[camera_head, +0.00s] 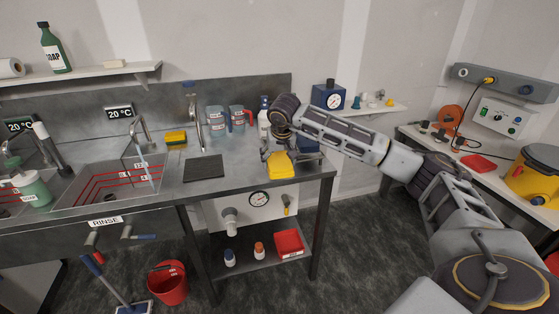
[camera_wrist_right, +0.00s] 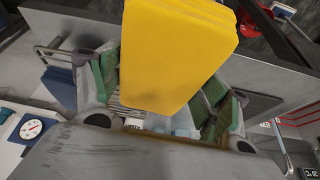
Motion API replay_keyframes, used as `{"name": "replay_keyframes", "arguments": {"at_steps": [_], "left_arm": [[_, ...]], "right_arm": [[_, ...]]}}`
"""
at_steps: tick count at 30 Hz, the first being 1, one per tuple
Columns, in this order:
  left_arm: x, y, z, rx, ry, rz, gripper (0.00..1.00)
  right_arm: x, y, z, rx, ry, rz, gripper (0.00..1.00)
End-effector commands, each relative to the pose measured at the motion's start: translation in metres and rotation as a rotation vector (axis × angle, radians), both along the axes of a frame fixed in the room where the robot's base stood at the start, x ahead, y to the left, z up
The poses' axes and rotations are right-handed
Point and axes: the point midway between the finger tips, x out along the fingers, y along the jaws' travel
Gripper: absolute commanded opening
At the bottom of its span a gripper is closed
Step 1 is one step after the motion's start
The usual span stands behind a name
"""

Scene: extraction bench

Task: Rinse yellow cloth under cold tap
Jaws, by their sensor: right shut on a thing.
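The yellow cloth (camera_head: 281,167) is folded and hangs at the right end of the steel bench. My right gripper (camera_head: 279,154) is shut on it, pointing down. In the right wrist view the cloth (camera_wrist_right: 180,55) sits between the green finger pads and hides much of the scene behind. The rinse sink (camera_head: 108,187), with red lines inside, lies to the left, well away from the cloth. A blue-handled lever (camera_head: 145,237) is on the bench front. My left gripper is out of view.
A red bucket (camera_head: 168,283) is on the floor.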

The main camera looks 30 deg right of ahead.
Motion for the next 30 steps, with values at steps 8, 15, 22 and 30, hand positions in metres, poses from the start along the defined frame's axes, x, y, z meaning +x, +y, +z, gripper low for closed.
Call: {"name": "replay_keyframes", "arguments": {"at_steps": [8,15,22,30], "left_arm": [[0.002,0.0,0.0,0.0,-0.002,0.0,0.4],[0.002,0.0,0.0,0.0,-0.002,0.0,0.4],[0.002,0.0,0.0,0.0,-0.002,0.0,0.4],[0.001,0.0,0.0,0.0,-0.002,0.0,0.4]], "right_arm": [[0.01,0.009,0.008,0.001,0.0,0.019,0.53],[0.012,0.037,0.011,0.0,0.0,0.087,0.53],[0.005,0.07,-0.005,0.0,0.002,0.165,0.53],[-0.018,0.118,-0.044,0.0,0.004,0.275,0.53]]}}
